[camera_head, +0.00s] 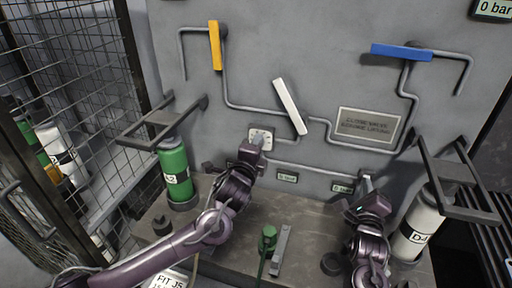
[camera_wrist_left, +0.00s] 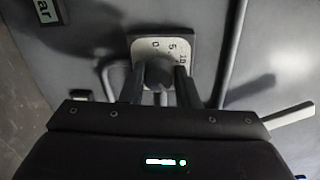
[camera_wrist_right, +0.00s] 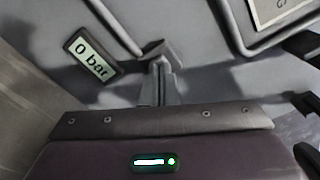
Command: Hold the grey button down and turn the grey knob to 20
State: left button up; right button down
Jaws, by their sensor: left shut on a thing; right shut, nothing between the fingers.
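The grey knob (camera_wrist_left: 158,72) sits on a white dial plate (camera_wrist_left: 150,44) on the grey wall panel; 0, 5 and 10 can be read on it. The plate also shows in the head view (camera_head: 262,132). My left gripper (camera_head: 257,143) is shut on the knob, one finger on each side. My right gripper (camera_head: 366,179) is shut and empty, its tips against or just in front of a small grey block (camera_wrist_right: 168,49) on the panel, which seems to be the grey button. The fingers cover part of it, so I cannot tell whether it is pressed in.
A display reading 0 bar (camera_wrist_right: 90,55) is beside the right gripper. A white lever (camera_head: 289,106), yellow lever (camera_head: 215,45) and blue lever (camera_head: 401,52) are on the panel among pipes. A green cylinder (camera_head: 174,172) and white cylinder (camera_head: 415,232) stand at the sides.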

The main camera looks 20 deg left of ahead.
pick_arm(q)
jog(key=o, duration=1)
jog(key=shift+c, duration=0.2)
